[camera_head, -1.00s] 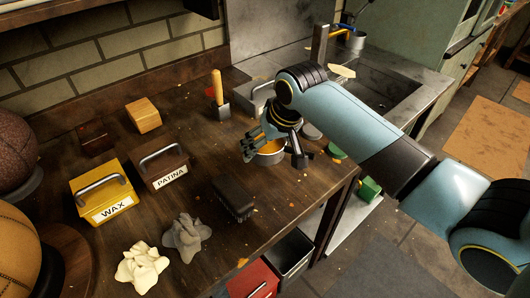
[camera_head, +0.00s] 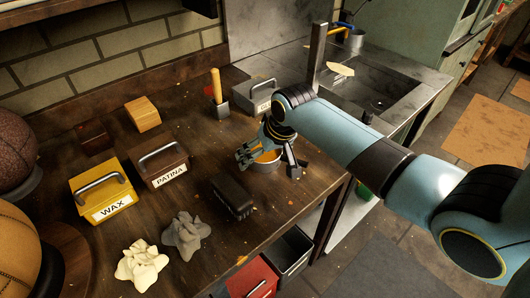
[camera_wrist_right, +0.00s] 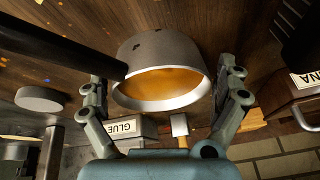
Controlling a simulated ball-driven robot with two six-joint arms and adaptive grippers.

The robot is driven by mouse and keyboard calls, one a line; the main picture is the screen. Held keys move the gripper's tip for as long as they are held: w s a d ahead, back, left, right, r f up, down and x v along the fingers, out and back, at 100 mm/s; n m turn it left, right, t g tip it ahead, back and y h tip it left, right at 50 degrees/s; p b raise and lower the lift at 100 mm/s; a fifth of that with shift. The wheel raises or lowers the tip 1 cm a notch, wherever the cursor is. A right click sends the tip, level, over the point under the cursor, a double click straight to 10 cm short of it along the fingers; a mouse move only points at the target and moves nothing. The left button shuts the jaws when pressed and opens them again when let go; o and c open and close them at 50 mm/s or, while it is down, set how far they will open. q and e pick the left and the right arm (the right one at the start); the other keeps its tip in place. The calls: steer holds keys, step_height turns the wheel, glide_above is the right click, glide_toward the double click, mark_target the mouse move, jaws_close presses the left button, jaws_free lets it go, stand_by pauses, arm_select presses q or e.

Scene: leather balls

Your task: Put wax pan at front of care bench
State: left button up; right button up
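The wax pan (camera_head: 267,165), a small grey metal pan with orange wax inside, is on the dark wooden care bench (camera_head: 200,145) near its right edge. My right gripper (camera_head: 270,165) reaches down over it, with fingers on either side. In the right wrist view the pan (camera_wrist_right: 165,75) sits between the spread fingertips (camera_wrist_right: 165,85), rim facing the camera. A dark bar, perhaps its handle, runs off to the left. Whether the fingers touch the pan is unclear. My left gripper is not in view.
A black brush (camera_head: 232,197) lies left of the pan. A grey rag (camera_head: 187,236) and a cream rag (camera_head: 142,265) lie at the front. The yellow wax box (camera_head: 103,190), patina box (camera_head: 160,165) and glue box (camera_head: 258,98) stand farther back. A sink (camera_head: 375,85) adjoins the right.

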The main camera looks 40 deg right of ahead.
steer(key=shift+r, duration=0.1)
steer(key=shift+s+r, duration=0.1)
steer(key=shift+r, duration=0.2)
steer(key=v, duration=1.1)
steer(key=shift+r+p, duration=0.2)
steer(key=shift+p, duration=0.25)
steer(key=shift+s, duration=0.15)
